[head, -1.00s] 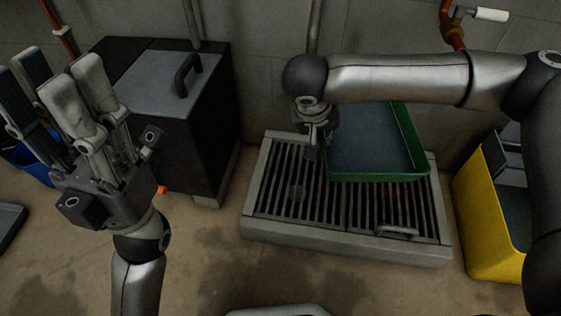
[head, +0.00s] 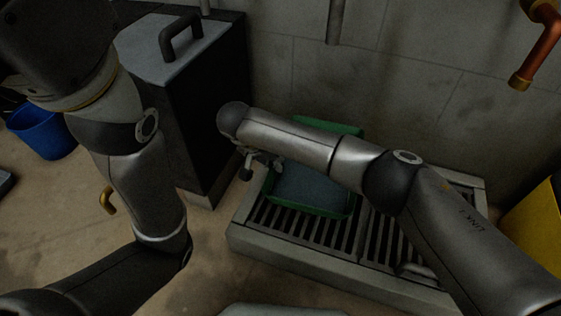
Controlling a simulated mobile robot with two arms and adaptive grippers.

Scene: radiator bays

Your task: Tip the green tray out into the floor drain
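The green tray (head: 308,208) is over the left part of the floor drain (head: 290,254), a raised frame with dark slats. Its inside shows a flat blue-grey surface; I cannot tell whether that is liquid or the bare bottom, nor how far the tray is tilted. My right arm crosses in front of its far part and hides some of it. My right gripper (head: 263,166) is at the tray's left wall and appears shut on it, with its fingertips partly hidden. My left arm rises at the left, and its fingers are out of the picture.
A black cabinet (head: 205,105) with a grey handled lid stands just left of the drain. A blue bucket (head: 42,132) is at the far left. A yellow container (head: 535,225) stands at the right edge. A copper pipe (head: 535,50) is on the wall.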

